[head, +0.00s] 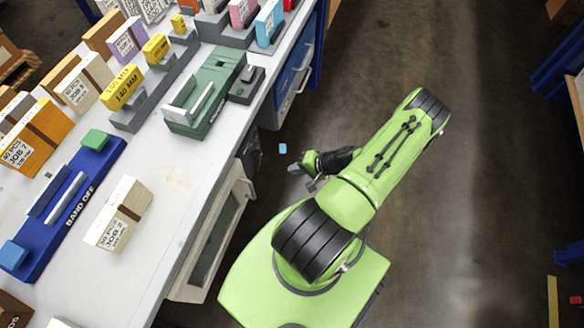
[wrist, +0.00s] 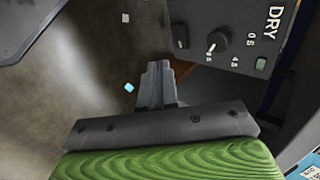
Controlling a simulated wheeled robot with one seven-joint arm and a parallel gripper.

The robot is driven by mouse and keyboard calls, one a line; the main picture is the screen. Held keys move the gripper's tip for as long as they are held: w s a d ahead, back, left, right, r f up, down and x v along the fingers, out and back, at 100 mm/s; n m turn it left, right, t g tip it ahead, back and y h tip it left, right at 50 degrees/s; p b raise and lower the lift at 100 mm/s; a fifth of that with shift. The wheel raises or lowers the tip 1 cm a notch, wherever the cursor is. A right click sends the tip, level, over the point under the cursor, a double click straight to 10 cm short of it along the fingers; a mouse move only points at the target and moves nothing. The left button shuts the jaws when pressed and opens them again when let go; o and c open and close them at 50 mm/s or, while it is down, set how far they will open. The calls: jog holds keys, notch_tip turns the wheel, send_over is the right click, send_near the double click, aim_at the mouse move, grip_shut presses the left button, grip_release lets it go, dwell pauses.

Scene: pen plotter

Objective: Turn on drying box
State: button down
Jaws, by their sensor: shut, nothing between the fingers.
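The drying box's dark grey control panel (wrist: 240,20), marked DRY, is at the upper right of the wrist view. It carries a black knob (wrist: 221,40) with a pale pointer mark, dial numbers and a small green button (wrist: 261,63). In the head view a cream cabinet with a glazed door (head: 215,235), perhaps the drying box, is under the bench. My gripper (head: 299,171) is beside the bench, low over the aisle. In the wrist view my gripper (wrist: 158,66) is shut and empty, left of and apart from the panel.
The white bench (head: 165,195) holds a green machine (head: 204,95), a blue BAND OFF unit (head: 62,205) and several boxes. A blue drawer cabinet (head: 291,75) stands under its far end. The floor (head: 480,150) to the right is mostly clear.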

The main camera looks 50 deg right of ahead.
jog(key=d+m+p, duration=0.1)
jog(key=m, duration=0.4)
jog(key=d+m+y+p, duration=0.1)
jog(key=m, duration=0.4)
jog(key=w+d+r+m+p, duration=0.1)
jog(key=m, duration=0.4)
jog(key=shift+d+g+y, duration=0.15)
jog(key=shift+g+y, duration=0.25)
jog(key=shift+w, duration=0.1)
jog(key=b, duration=0.3)
send_near(259, 168)
jog(key=x, duration=0.6)
jog(key=shift+f, duration=0.1)
jog(key=shift+d, duration=0.1)
